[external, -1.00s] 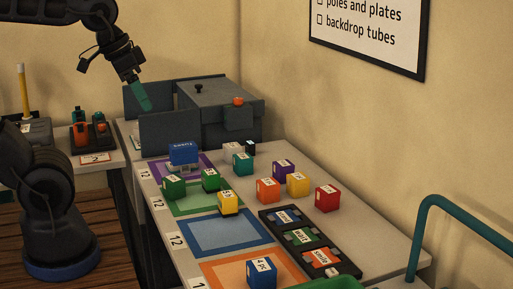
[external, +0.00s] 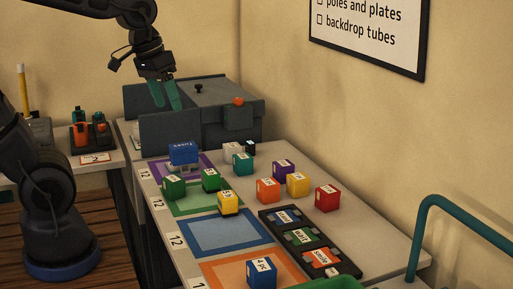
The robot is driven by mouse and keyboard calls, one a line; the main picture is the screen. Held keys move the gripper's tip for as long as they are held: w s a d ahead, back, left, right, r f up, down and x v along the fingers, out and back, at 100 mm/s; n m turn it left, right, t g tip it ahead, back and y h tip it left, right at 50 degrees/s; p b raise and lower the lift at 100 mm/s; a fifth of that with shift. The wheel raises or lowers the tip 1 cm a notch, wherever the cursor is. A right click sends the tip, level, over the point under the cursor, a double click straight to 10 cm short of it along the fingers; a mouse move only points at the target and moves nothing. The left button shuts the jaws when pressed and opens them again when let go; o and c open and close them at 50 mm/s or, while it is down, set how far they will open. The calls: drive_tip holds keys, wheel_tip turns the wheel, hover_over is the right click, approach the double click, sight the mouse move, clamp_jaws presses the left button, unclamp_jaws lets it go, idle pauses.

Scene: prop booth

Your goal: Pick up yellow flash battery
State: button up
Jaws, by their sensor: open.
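Two yellow blocks show in the external view, and their labels are too small to read, so I cannot tell which is the flash battery. One yellow block (external: 228,203) sits between the green mat and the blue mat. The other yellow block (external: 298,185) stands farther right on the bare table, beside an orange block. My gripper (external: 168,106), with teal fingers, is open and empty. It is high in front of the grey box, up and left of both yellow blocks.
Green blocks (external: 173,187), an orange block (external: 267,190), a purple block (external: 284,169) and a red block (external: 327,198) stand near the yellow ones. A black tray (external: 339,271) lies at the right. The grey box (external: 215,105) stands behind. The blue mat (external: 223,233) is mostly clear.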

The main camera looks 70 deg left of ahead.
drive_tip(key=w+a+f+n+g+h, duration=0.1)
drive_tip(key=w+a+f+n, duration=0.1)
drive_tip(key=w+f, duration=0.15)
drive_tip(key=w+a+f+n+g, duration=0.1)
drive_tip(key=w+a+f+n, duration=0.1)
drive_tip(key=w, duration=0.2)
drive_tip(key=n+g+h, duration=0.1)
drive_tip(key=n+h, duration=0.2)
drive_tip(key=n, duration=0.8)
approach(227, 194)
drive_tip(key=f, duration=0.2)
drive_tip(key=shift+d+x, duration=0.15)
drive_tip(key=shift+x, duration=2.4)
drive_tip(key=shift+d+x, duration=0.15)
drive_tip(key=shift+x, duration=2.45)
drive_tip(key=shift+w+r, duration=0.1)
drive_tip(key=shift+r, duration=0.05)
drive_tip(key=c, duration=1.3)
